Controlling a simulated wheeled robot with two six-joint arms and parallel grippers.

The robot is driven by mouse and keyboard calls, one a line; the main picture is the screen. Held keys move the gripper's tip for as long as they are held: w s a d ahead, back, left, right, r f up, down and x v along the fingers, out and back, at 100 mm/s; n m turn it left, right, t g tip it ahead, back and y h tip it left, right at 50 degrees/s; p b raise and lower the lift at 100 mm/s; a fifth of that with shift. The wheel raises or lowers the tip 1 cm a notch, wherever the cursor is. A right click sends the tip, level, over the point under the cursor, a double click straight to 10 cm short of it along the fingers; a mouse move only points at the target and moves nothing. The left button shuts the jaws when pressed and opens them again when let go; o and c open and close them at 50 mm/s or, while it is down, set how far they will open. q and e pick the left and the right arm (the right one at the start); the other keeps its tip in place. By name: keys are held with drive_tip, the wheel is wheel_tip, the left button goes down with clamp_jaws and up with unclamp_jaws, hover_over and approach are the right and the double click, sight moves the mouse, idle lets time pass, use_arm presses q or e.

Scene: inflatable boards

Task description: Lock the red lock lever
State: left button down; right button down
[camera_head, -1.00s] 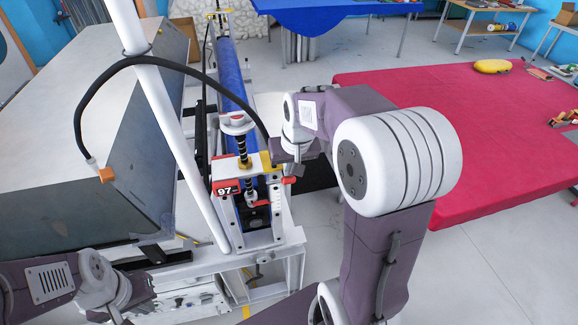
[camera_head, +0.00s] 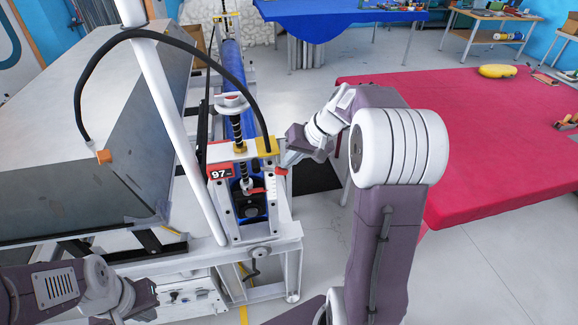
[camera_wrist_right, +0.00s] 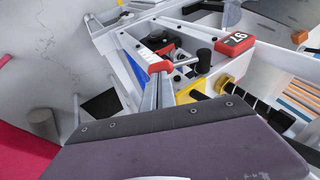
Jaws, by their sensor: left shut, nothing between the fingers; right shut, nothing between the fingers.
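A red lever-like piece (camera_head: 281,171) sticks out at the right side of the white roller-machine end frame (camera_head: 241,228), just below its yellow block (camera_head: 267,147). My right gripper (camera_head: 288,160) is shut and empty, with its fingertips close beside this red piece. In the right wrist view a red piece (camera_wrist_right: 157,65) lies at the tips of my gripper's fingers (camera_wrist_right: 160,92); whether they touch cannot be told. Another red part (camera_head: 254,190) shows inside the frame, below the spring. My left gripper (camera_head: 150,300) is shut and empty at the lower left, away from the lever.
A red box marked 97 (camera_head: 219,172) sits on the frame's left front. A white slanted post (camera_head: 172,120) and black cable (camera_head: 90,75) stand left. A large grey metal table (camera_head: 60,120) is behind them. A red-topped table (camera_head: 480,150) fills the right.

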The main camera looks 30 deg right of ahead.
drive_tip(key=f+y+b, duration=0.1)
drive_tip(key=f+b, duration=0.1)
drive_tip(key=b, duration=0.1)
drive_tip(key=w+f+t+y+b, duration=0.1)
drive_tip(key=f+y+b, duration=0.1)
drive_tip(key=b, duration=0.1)
drive_tip(key=shift+w+a+f+m, duration=0.15)
drive_tip(key=shift+f+m, duration=0.1)
drive_tip(key=shift+m, duration=0.05)
drive_tip(key=a+f+t+y+b, duration=0.1)
drive_tip(key=y+b, duration=0.1)
drive_tip(key=b, duration=0.2)
drive_tip(key=a+f+m+t+y+b, duration=0.1)
drive_tip(key=f+y+b, duration=0.1)
drive_tip(key=y+b, duration=0.1)
drive_tip(key=a+f+t+y+b, duration=0.1)
drive_tip(key=y+b, duration=0.1)
drive_tip(key=b, duration=0.4)
drive_tip(key=shift+w+a+f+m, duration=0.1)
drive_tip(key=shift+a+f+m, duration=0.05)
drive_tip(key=shift+m, duration=0.25)
drive_tip(key=shift+w+a+y+b, duration=0.15)
drive_tip(key=shift+a+y+b, duration=0.3)
drive_tip(key=shift+b, duration=0.35)
drive_tip(key=shift+d, duration=0.1)
drive_tip(key=v, duration=0.9)
drive_tip(key=shift+b, duration=0.45)
